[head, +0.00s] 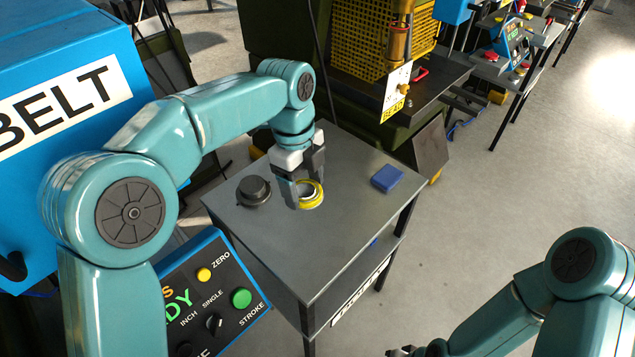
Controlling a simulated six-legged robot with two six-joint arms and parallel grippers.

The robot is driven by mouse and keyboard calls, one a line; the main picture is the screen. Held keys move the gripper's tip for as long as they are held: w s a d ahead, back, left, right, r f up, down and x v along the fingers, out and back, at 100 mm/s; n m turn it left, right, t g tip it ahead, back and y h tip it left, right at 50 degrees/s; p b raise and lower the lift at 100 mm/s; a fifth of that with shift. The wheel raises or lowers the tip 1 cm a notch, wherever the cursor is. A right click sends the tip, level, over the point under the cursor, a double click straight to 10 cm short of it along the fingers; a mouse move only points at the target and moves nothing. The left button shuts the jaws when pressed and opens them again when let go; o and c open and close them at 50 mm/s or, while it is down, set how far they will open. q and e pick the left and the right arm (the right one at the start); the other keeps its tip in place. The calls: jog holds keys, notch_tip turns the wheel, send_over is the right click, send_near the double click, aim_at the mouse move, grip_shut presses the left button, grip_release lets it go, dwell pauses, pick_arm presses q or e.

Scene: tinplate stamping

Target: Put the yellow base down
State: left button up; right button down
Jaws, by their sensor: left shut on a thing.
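The yellow base (314,201) is a small round ring-like piece with a pale metal inside. It is at the top of the grey table (330,245), between the fingers of my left gripper (304,192). The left gripper points down and is shut on the base. I cannot tell whether the base touches the tabletop or hangs just above it. One finger hides part of its left side. My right gripper (405,351) shows only in part at the bottom edge, and its fingers are too cut off to read.
A black round knobbed piece (254,190) stands left of the base on the table. A blue block (387,178) lies to the right. The table's front is clear. A control panel (215,295) stands at the lower left, and a machine with a yellow guard (365,45) behind.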

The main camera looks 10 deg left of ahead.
pick_arm(q)
jog(key=shift+d+m, duration=0.2)
jog(key=shift+m, duration=0.1)
send_over(310, 248)
notch_tip(310, 248, down, 15)
jog(key=shift+f, duration=0.1)
notch_tip(310, 248, down, 4)
jog(key=shift+f, duration=0.1)
jog(key=shift+a+f, duration=0.1)
jog(key=shift+f, duration=0.1)
pick_arm(e)
jog(key=shift+w+d, duration=0.15)
pick_arm(q)
jog(key=shift+f, duration=0.2)
jog(key=o, duration=1)
pick_arm(e)
jog(key=shift+f, duration=0.1)
